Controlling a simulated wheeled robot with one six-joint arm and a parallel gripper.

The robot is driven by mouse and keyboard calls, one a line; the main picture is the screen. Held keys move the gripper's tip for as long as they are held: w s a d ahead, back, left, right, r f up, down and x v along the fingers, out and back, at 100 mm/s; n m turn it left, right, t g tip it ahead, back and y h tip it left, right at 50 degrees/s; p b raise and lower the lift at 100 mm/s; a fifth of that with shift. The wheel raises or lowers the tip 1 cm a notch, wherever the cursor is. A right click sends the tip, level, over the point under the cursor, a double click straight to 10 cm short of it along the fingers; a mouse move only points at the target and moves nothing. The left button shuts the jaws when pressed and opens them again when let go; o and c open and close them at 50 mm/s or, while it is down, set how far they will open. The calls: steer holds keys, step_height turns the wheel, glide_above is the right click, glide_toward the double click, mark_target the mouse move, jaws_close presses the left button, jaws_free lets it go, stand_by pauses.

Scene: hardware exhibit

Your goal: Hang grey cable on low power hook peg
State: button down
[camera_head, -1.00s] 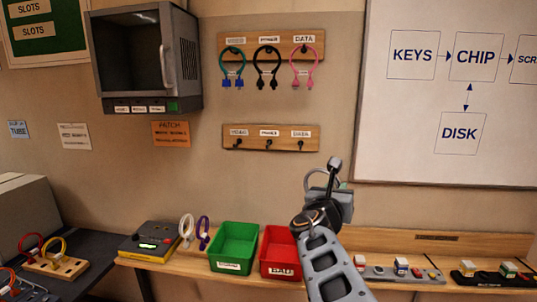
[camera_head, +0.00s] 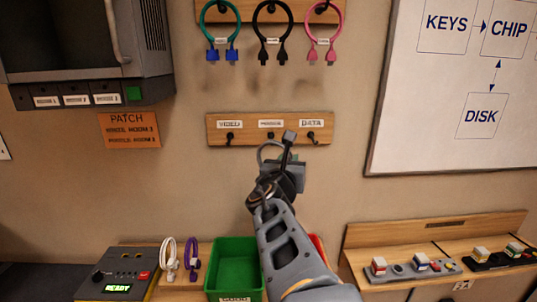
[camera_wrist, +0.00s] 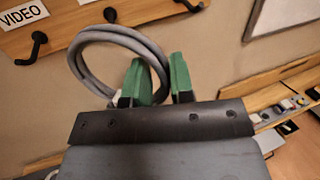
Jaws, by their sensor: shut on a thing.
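My gripper (camera_head: 283,170), seen from behind in the head view, is in front of the low wooden rail (camera_head: 245,138). In the wrist view its green fingers (camera_wrist: 158,82) are shut on the grey cable (camera_wrist: 125,33), a thick loop standing up above them. The loop (camera_head: 261,151) shows only partly in the head view, just below the middle peg. The low power hook peg (camera_wrist: 110,14) is the dark middle one, under the middle label (camera_head: 270,123). The loop is below it in the wrist view, and I see no contact with it.
The low video peg (camera_wrist: 38,42) is to the left and the low data peg (camera_head: 311,136) to the right. Teal, black and pink cables (camera_head: 271,42) hang on the upper rail. A green bin (camera_head: 233,262) and a tester box (camera_head: 118,270) stand below.

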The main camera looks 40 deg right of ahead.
steer(key=shift+w+d, duration=0.1)
steer(key=shift+w, duration=0.45)
steer(key=w+d+f+b, duration=0.2)
steer(key=w+d+b, duration=0.1)
steer(key=w+d, duration=0.3)
steer(key=shift+w+d+f, duration=0.2)
steer(key=shift+w+f, duration=0.05)
steer(key=shift+w, duration=0.45)
stand_by(0.5)
stand_by(0.6)
steer(key=c, duration=0.9)
jaws_free()
steer(key=shift+f, duration=0.1)
